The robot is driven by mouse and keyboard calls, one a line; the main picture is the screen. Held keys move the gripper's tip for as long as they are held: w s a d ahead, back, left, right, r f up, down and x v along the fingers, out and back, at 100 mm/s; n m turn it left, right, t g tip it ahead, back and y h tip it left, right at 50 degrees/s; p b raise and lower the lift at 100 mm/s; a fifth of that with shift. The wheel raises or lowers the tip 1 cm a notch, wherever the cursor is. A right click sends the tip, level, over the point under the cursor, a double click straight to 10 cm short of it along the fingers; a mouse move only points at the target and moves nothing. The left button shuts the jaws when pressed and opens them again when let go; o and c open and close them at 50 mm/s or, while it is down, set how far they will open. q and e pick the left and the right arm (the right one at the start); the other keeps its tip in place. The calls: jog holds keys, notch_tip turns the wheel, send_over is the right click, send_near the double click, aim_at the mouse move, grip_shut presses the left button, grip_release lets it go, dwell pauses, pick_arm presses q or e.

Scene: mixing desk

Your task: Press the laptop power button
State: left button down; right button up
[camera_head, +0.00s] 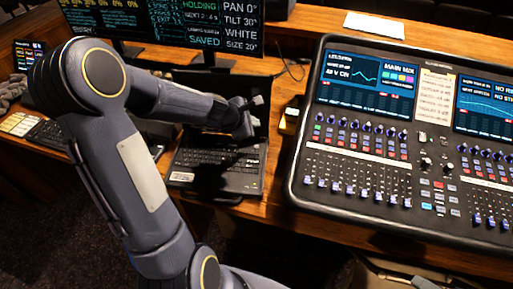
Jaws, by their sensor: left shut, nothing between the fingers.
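A black laptop (232,182) stands open on the wooden desk, left of the mixing console. Its screen is dark and partly hidden behind my left arm. The keyboard shows below the arm. I cannot make out the power button; the gripper or its shadow may cover it. My left gripper (250,117) is shut and empty, over the upper right part of the laptop, near the screen's right side. I cannot tell whether it touches the laptop. My right gripper is not in view.
A large mixing console (385,150) fills the right side. A monitor (180,22) stands behind the laptop. A keypad (20,124) and a small screen (29,55) are at the left. A white paper (375,25) lies behind the console. A small yellowish object (291,115) sits between laptop and console.

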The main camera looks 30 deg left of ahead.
pick_arm(q)
notch_tip(320, 180, down, 8)
jog(key=b, duration=0.7)
dwell(1.6)
jog(key=shift+f+b, duration=0.4)
jog(key=shift+b, duration=0.15)
jog(key=shift+f+b, duration=0.3)
dwell(0.4)
jog(key=shift+r, duration=0.15)
jog(key=shift+r+p, duration=0.6)
jog(key=shift+p, duration=0.1)
notch_tip(320, 180, up, 5)
jog(key=p, duration=0.5)
jog(key=shift+r, duration=0.1)
